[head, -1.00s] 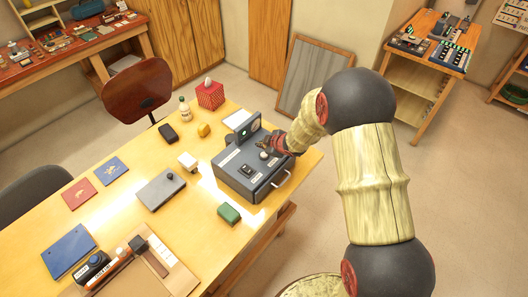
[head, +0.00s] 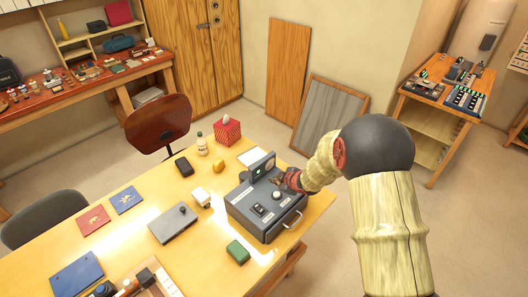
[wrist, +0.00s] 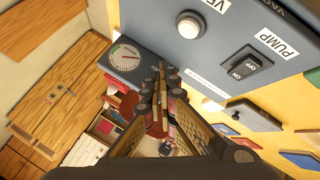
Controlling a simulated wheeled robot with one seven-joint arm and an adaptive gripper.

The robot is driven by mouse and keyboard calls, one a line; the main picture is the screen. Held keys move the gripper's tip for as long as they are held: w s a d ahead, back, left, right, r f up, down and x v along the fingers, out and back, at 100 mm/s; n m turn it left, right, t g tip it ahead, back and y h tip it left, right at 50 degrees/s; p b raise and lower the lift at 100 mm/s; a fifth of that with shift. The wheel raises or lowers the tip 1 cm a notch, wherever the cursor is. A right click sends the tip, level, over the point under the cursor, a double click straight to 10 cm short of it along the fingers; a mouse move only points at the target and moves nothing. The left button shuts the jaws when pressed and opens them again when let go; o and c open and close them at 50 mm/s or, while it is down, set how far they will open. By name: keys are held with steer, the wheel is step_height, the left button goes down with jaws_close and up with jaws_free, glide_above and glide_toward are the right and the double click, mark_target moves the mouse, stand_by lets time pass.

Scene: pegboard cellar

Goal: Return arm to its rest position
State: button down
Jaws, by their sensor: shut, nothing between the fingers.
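My gripper (head: 279,180) is shut and empty in the head view. It is just behind the white knob (head: 277,195) of a blue-grey pump box (head: 262,222) on the yellow table, and I cannot tell whether it touches the box. My arm reaches in from the right, bent at a dark round joint. In the wrist view the closed fingers (wrist: 161,73) point past the box's edge, between the gauge (wrist: 124,55) and the panel. The panel carries the pale knob (wrist: 189,26) and a black ON/OFF switch (wrist: 236,68) marked PUMP.
The yellow table (head: 207,254) holds a green block (head: 238,252), a grey box (head: 174,224), a red tissue box (head: 227,130) and a bottle (head: 202,145). A brown chair (head: 158,125) stands behind it. A grey panel (head: 328,115) leans on the wall.

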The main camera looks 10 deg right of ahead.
steer(key=s+d+f+m, duration=0.1)
steer(key=s+d+f+m+g+h, duration=0.1)
steer(key=s+d+f, duration=0.1)
steer(key=s+d+f+g+h, duration=0.1)
steer(key=s+d, duration=0.1)
steer(key=shift+s+f+m, duration=0.25)
steer(key=shift+m, duration=0.15)
steer(key=s+d+r+m+g+h+b, duration=0.1)
steer(key=s+d+r+m+g+h, duration=0.25)
steer(key=s, duration=0.55)
steer(key=s+a+r+m+y+b, duration=0.1)
steer(key=s+r+b, duration=0.3)
steer(key=s, duration=0.4)
steer(key=s+a+r+m+t+b, duration=0.1)
steer(key=s+a+r+m+b, duration=0.2)
steer(key=s+r, duration=0.3)
steer(key=s+a+r+m+t+y+b, duration=0.1)
steer(key=s+r+b, duration=0.4)
steer(key=s, duration=0.7)
steer(key=a+r+m, duration=0.1)
steer(key=a, duration=0.1)
steer(key=shift+a+y+b, duration=0.35)
steer(key=shift+a, duration=0.05)
steer(key=shift+w, duration=0.1)
